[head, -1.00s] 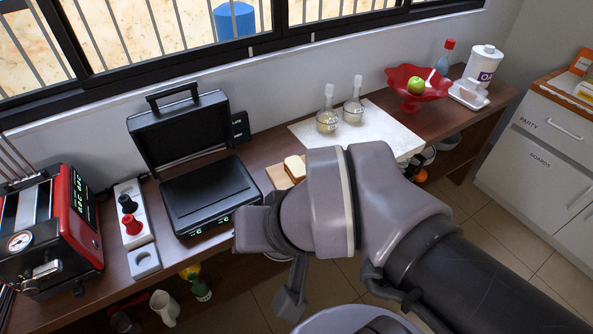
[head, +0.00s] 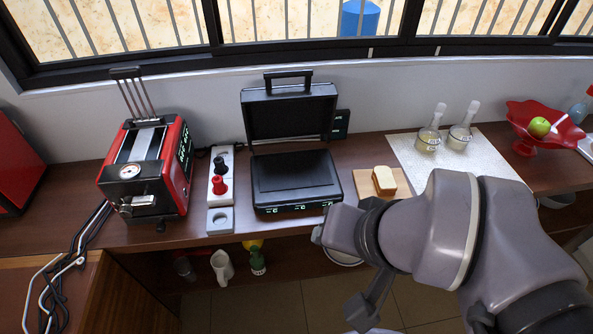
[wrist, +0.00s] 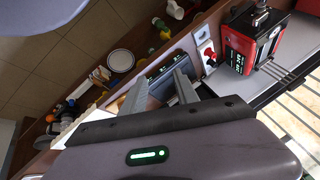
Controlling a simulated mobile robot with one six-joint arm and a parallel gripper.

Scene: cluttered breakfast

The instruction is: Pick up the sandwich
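The sandwich (head: 384,180), white bread with a brown crust, lies on a small wooden board (head: 364,178) on the brown counter. It sits between the open black grill and a pale mat. My arm is in front of it and to its right in the head view, with the wrist close to the board. In the wrist view my gripper (wrist: 161,84) has its two grey fingers apart, with nothing seen between them. A tan patch beside the left finger may be the sandwich or board, but I cannot tell.
The black grill (head: 293,180) stands open left of the sandwich. A red toaster (head: 150,170) and a white holder with red and black pieces (head: 219,184) stand farther left. Two glass bottles (head: 430,139) stand on the mat (head: 479,154). A red fruit bowl (head: 524,141) is at right.

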